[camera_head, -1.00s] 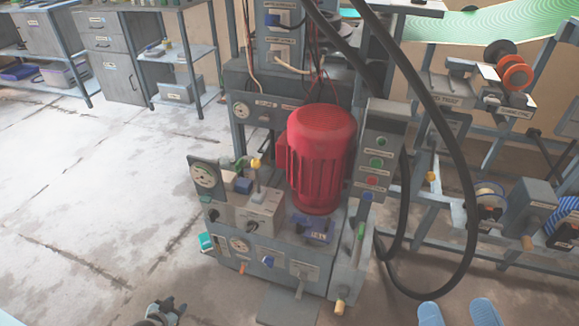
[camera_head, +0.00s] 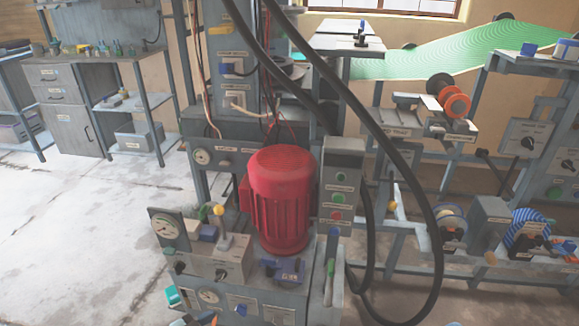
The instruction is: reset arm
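The press machine (camera_head: 215,268) stands in the middle of the head view, with a red ribbed motor (camera_head: 280,200) on top. A control box (camera_head: 340,185) with green and red buttons stands right of the motor. A dial gauge (camera_head: 165,228) and a yellow-topped lever (camera_head: 221,230) are on the left part of the machine. Neither of my grippers can be made out in the current view; the picture's lower edge cuts off the area where they would be.
Thick black hoses (camera_head: 418,160) loop down right of the machine. A frame with an orange reel (camera_head: 456,106) and a blue striped roll (camera_head: 528,230) stands at the right. A grey cabinet (camera_head: 68,115) is at the back left. The floor (camera_head: 75,230) at the left is clear.

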